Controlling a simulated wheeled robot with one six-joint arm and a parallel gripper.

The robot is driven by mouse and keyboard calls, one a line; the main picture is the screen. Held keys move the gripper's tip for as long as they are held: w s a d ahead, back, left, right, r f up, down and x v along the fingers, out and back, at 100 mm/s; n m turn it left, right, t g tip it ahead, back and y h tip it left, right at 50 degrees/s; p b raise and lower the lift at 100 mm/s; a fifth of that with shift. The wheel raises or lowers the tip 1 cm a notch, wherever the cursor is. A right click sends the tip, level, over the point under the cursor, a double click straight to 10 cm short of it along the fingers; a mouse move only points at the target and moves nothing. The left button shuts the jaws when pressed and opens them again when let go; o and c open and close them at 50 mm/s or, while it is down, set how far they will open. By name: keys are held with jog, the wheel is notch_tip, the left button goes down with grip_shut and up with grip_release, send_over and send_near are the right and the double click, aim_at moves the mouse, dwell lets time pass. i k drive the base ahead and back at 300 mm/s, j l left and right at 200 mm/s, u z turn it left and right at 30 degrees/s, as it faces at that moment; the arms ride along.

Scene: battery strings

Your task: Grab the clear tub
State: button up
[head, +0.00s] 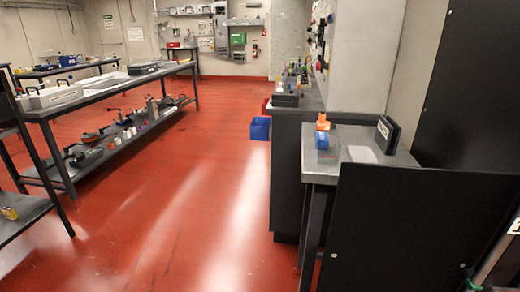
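I cannot make out a clear tub anywhere in the head view. If one stands among the small items on the benches, it is too small or too far off to tell. My gripper is not in view.
A long grey two-level bench (87,99) with tools stands at left. A grey table (353,172) at right holds orange and blue items (322,132) and a dark upright block (387,134). A blue bin (260,128) stands on the floor. The red floor (190,200) between is clear. Black panels (400,235) block the right.

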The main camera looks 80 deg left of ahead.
aim_at(329, 148)
jog(key=u, duration=2.1)
